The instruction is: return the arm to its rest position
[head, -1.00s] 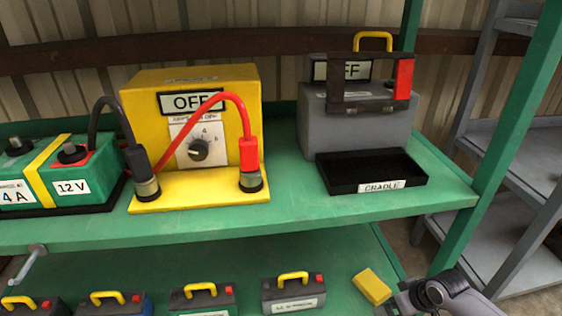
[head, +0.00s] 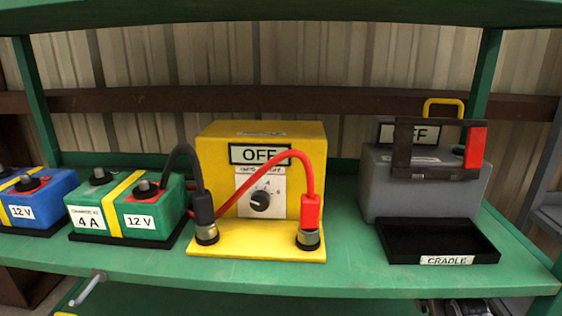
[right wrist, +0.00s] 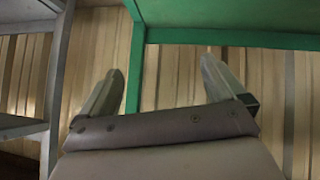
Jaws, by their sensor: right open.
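My right gripper (right wrist: 160,90) is open and empty in the right wrist view, its two fingers spread apart in front of a green shelf frame (right wrist: 137,70) and the corrugated wall (right wrist: 175,75). In the head view only a small grey piece of my right arm (head: 470,307) shows at the bottom edge, below the green shelf (head: 340,275). The right fingers are hidden there. My left gripper is not in either view.
On the shelf stand a yellow charger (head: 220,180) marked OFF with black and red clamps, a grey unit (head: 375,190) with a black cradle tray (head: 440,228), and green (head: 100,225) and blue (head: 65,195) batteries. A grey rack (right wrist: 58,80) stands left in the wrist view.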

